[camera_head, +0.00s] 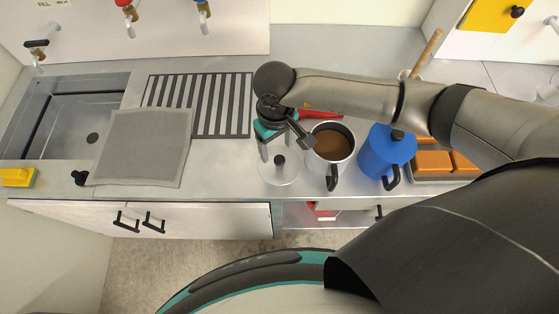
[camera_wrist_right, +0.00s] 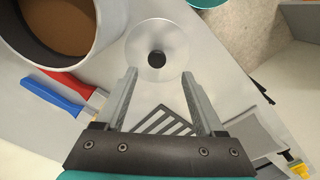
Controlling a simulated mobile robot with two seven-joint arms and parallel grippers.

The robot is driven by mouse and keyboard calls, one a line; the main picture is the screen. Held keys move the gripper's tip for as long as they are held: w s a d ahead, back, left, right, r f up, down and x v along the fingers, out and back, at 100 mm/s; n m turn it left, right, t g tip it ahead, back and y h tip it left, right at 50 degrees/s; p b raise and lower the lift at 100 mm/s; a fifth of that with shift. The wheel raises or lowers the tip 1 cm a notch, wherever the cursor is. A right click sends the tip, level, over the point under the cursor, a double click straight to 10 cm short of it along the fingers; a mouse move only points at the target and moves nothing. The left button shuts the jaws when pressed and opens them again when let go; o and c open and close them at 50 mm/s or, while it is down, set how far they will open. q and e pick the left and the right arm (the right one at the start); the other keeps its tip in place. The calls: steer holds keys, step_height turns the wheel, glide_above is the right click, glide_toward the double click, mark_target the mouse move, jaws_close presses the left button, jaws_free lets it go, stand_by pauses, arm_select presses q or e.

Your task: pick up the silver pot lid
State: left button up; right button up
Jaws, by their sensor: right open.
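The silver pot lid (camera_head: 290,174) is a flat round disc with a black knob. It lies on the metal counter near its front edge, left of the pot; it also shows in the right wrist view (camera_wrist_right: 140,44). My right gripper (camera_head: 281,147) is open and points down over the lid. In the right wrist view the two fingertips (camera_wrist_right: 159,75) stand apart on either side of the knob's line, with nothing between them. The knob is a little ahead of the tips. The remaining height above the lid is hard to judge. My left gripper is not in view.
A silver pot (camera_head: 350,150) with brown contents stands close right of the lid, its black handle toward the front. A blue pot (camera_head: 385,150) is beyond it. Red and blue handles (camera_wrist_right: 58,88) lie behind. A striped drain area (camera_head: 215,100), grey mat (camera_head: 143,145) and sink are left.

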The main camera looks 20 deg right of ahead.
mark_target(279, 159)
steer(key=shift+d+f, duration=0.15)
steer(key=shift+f, duration=1.3)
steer(key=shift+d+f, duration=0.15)
steer(key=shift+f, duration=1.25)
jaws_close()
